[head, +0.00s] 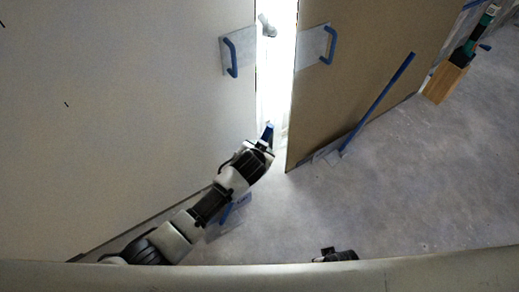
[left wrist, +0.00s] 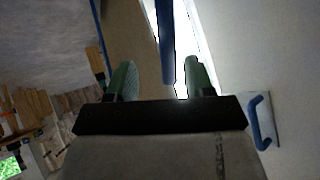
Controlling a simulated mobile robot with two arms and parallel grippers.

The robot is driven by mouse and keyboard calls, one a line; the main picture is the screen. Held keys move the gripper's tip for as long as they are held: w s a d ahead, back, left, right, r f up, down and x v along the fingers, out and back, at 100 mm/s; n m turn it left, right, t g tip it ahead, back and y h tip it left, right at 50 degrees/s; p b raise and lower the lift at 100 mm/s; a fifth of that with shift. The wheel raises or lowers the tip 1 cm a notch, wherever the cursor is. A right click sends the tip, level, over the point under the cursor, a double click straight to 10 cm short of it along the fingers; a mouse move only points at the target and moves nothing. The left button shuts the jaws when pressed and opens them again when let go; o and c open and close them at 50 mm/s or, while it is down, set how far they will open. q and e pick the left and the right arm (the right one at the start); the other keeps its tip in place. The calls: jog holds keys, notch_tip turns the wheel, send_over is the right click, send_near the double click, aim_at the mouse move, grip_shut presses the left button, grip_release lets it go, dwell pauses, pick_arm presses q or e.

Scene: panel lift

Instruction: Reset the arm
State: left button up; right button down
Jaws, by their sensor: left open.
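My left arm reaches from the lower left in the head view to the bright gap between two panels. My left gripper (head: 267,142) is at the near end of that gap. In the left wrist view its green fingers (left wrist: 160,78) are apart. A blue bar (left wrist: 166,45) shows between and beyond them; I cannot tell whether it touches either finger. A pale panel (head: 130,100) stands left of the gap and a brown panel (head: 370,60) right of it. My right gripper is not identifiable.
Blue handles sit on the pale panel (head: 232,58) and the brown panel (head: 331,45). A long blue bar (head: 378,103) slants from the floor beside the brown panel. A wooden block (head: 444,83) stands at upper right. Grey floor (head: 400,190) is clear at right.

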dwell(0.4)
pick_arm(q)
jog(key=s+a+f+n+g+y, duration=0.1)
jog(key=s+a+f+n+g, duration=0.1)
jog(key=s+a+f, duration=0.65)
jog(key=s+a+f+n+g+y, duration=0.1)
jog(key=s+a+f+g, duration=0.35)
jog(key=s, duration=0.75)
jog(key=s+a+f+n+g, duration=0.15)
jog(key=s+a+f, duration=0.25)
jog(key=s+a, duration=0.55)
jog(key=s+a+p, duration=0.2)
jog(key=s+p, duration=1.4)
jog(key=shift+a+f+y, duration=0.15)
jog(key=shift+f+y, duration=0.15)
jog(key=shift+f, duration=0.1)
pick_arm(e)
jog(key=s+d+g, duration=0.1)
jog(key=s+d, duration=0.2)
jog(key=s, duration=1.3)
jog(key=shift+s+f, duration=0.2)
pick_arm(q)
jog(key=shift+s, duration=0.1)
